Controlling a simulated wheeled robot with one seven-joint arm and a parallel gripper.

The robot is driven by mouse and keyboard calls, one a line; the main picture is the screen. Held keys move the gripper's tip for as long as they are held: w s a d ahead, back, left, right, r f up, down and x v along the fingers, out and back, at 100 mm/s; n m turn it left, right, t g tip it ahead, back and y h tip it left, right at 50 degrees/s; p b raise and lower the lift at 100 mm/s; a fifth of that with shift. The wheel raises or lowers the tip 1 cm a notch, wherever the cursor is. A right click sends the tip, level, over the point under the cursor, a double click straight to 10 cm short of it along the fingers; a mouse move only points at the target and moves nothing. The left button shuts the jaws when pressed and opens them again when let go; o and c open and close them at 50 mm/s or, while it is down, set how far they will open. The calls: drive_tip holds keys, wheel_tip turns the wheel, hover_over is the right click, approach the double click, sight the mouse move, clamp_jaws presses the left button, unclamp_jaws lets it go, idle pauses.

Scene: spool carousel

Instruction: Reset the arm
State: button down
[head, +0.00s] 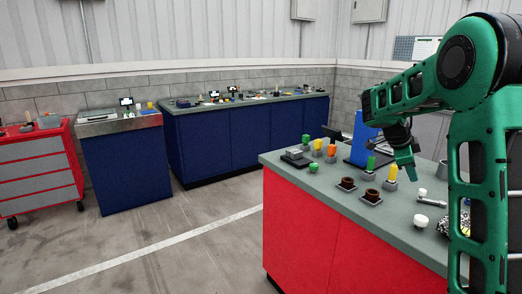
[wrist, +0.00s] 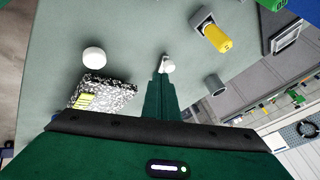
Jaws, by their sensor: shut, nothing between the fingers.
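My gripper (head: 404,164) hangs from my green arm above the grey top of the red counter (head: 315,232) in the head view. Its green fingers are shut together with nothing between them, and they also show in the wrist view (wrist: 163,85). The fingertips are above the counter, apart from the objects around them. In the wrist view a small white piece shows just past the fingertips; I cannot tell how far below them it is.
A white round knob (head: 421,220), a yellow spool (head: 391,174) and brown cups (head: 371,196) stand on the counter. A speckled notebook (wrist: 103,92) lies near the fingers. A blue cabinet (head: 235,140) and a red drawer cart (head: 40,172) stand behind; the floor between is clear.

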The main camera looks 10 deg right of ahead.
drive_tip(key=s+a+f+n+y, duration=0.2)
drive_tip(key=s+a+n, duration=0.3)
drive_tip(key=s, duration=0.7)
drive_tip(key=s+a+f+n+g+y, duration=0.1)
drive_tip(key=s+a+n, duration=0.5)
drive_tip(key=s, duration=0.7)
drive_tip(key=s+a+f+n+y, duration=0.3)
drive_tip(key=s+a+n, duration=0.3)
drive_tip(key=s, duration=0.7)
drive_tip(key=shift+a+f+n+y, duration=0.2)
drive_tip(key=shift+f+n+y, duration=0.2)
drive_tip(key=shift+y, duration=0.2)
drive_tip(key=shift+s, duration=0.1)
